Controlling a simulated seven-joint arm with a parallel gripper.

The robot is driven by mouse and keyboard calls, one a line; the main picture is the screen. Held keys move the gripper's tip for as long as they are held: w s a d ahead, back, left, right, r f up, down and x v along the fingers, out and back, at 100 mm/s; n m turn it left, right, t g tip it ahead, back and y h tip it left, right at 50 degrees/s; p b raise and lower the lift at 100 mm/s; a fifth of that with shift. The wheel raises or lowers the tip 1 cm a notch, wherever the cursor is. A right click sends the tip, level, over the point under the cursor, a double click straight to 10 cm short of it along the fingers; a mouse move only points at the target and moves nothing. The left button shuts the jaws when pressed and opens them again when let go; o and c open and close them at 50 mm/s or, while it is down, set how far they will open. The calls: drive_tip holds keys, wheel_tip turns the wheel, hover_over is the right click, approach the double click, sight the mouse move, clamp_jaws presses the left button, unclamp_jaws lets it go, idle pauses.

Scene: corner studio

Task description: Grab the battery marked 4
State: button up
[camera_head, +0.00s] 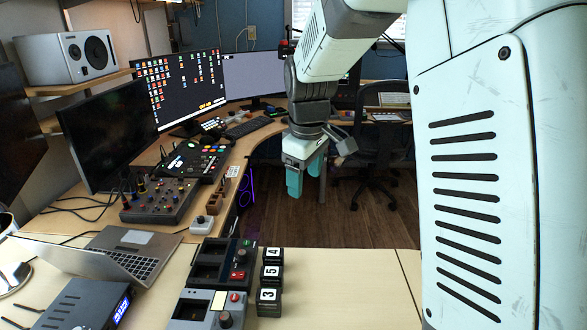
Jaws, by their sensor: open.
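The battery marked 4 (273,254) is a small black block with a white label on top. It stands on the light desk at the far end of a short row, in front of it the battery marked 5 (272,273) and then the battery marked 3 (268,297). My gripper (305,182) has teal fingers that point down. It is open and empty, beyond the desk's far edge in the picture and above and right of the battery marked 4, clearly apart from it.
A laptop (130,255) and a grey box (75,306) are farther left. The desk right of the batteries (345,285) is clear. A mixer (158,201) sits on the wooden desk behind.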

drive_tip(key=w+a+f+n+g, duration=0.1)
drive_tip(key=w+a+f+n, duration=0.15)
drive_tip(key=f, duration=0.45)
drive_tip(key=w+a+f+n, duration=0.1)
drive_tip(key=w+a+f, duration=0.2)
drive_tip(key=f, duration=0.3)
drive_tip(key=n+g, duration=0.1)
drive_tip(key=n, duration=0.2)
hover_over(273, 252)
drive_tip(key=shift+m, duration=0.25)
wheel_tip(273, 252, down, 8)
drive_tip(key=shift+d+f, duration=0.15)
drive_tip(key=shift+f, duration=0.05)
wheel_tip(273, 252, down, 6)
drive_tip(key=shift+r, duration=0.15)
drive_tip(key=shift+f, duration=3)
drive_tip(key=c, duration=1.3)
